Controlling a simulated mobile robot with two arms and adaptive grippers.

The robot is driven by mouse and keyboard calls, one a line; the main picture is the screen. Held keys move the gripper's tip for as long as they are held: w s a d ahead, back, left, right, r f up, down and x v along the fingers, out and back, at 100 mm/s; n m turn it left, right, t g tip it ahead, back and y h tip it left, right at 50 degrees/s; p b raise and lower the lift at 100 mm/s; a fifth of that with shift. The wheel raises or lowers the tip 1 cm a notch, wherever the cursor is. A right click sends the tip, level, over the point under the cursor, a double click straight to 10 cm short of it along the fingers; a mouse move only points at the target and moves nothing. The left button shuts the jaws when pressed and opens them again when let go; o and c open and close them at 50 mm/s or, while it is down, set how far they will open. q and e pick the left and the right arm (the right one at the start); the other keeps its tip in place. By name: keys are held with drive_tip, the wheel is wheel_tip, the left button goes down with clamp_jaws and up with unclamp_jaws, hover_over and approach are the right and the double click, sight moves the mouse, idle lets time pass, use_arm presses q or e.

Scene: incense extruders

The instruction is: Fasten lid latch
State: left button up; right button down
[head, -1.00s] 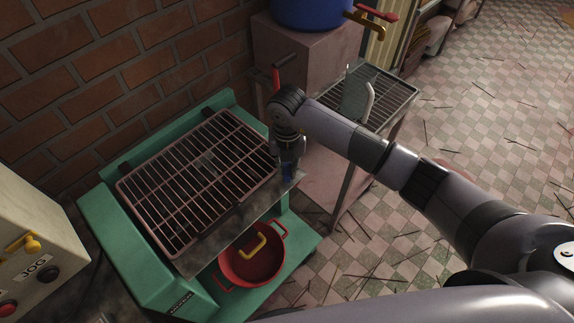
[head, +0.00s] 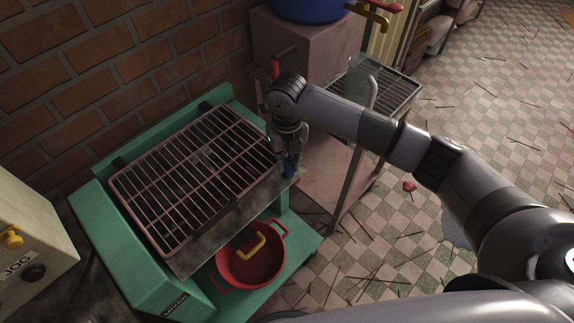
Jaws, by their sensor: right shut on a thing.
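A green machine has a barred metal lid (head: 200,165) lying closed over its top. A small blue latch (head: 289,167) is at the lid's front right corner. My right gripper (head: 289,155) points down at that corner and is shut on the blue latch, which shows partly below the fingers. The fingers hide the rest of the latch, so I cannot tell whether it is fastened. My left gripper is not in view.
A red pot (head: 250,260) with a yellow handle sits on the green lower shelf. A control box (head: 28,240) marked JOG is at left. A pink block (head: 305,45) and a rack table (head: 385,85) stand behind my right arm. The tiled floor at right has scattered sticks.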

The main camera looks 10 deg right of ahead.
sight(287, 164)
drive_tip(key=n+b, duration=0.3)
drive_tip(key=shift+f, duration=0.15)
drive_tip(key=shift+n+b, duration=0.75)
drive_tip(key=shift+n, duration=0.05)
drive_tip(key=shift+r, duration=0.2)
drive_tip(key=c, duration=1.5)
unclamp_jaws()
wheel_tip(287, 164, up, 12)
